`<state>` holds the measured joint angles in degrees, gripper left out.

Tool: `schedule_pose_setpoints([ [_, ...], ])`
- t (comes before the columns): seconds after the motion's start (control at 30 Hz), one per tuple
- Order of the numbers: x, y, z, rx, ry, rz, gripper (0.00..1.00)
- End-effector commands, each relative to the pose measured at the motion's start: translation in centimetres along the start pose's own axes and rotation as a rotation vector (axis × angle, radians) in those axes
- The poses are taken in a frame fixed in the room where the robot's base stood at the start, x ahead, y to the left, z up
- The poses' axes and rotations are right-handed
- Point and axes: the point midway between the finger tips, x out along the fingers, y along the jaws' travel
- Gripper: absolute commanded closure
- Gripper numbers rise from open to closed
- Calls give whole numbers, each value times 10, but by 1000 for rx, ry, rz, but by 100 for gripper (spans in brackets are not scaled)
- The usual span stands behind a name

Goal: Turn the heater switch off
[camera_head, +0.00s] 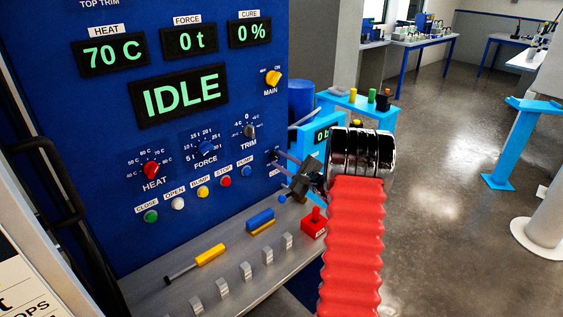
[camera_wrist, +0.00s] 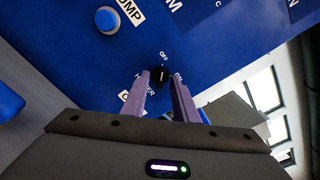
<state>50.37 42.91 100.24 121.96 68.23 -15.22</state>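The heater switch is a small black rotary knob (camera_wrist: 161,75) on the blue panel, seen in the wrist view. The word OFF is printed above it, and HEATER is partly hidden at its left. I cannot tell which label the knob's pale mark meets. In the head view my gripper (camera_head: 275,164) reaches the panel's right edge, and the switch is hard to make out there.
The heat display (camera_head: 113,53) reads 70 C and the status display (camera_head: 180,95) reads IDLE. A ledge below holds a yellow-handled tool (camera_head: 209,255) and a red block (camera_head: 314,224).

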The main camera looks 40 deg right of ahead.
Motion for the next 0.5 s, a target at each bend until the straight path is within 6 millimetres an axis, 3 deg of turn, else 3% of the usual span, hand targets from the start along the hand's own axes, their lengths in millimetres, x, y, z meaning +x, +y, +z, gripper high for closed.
schedule_pose_setpoints([
  [0.5,-80,0,-1,1,3,-1,73],
])
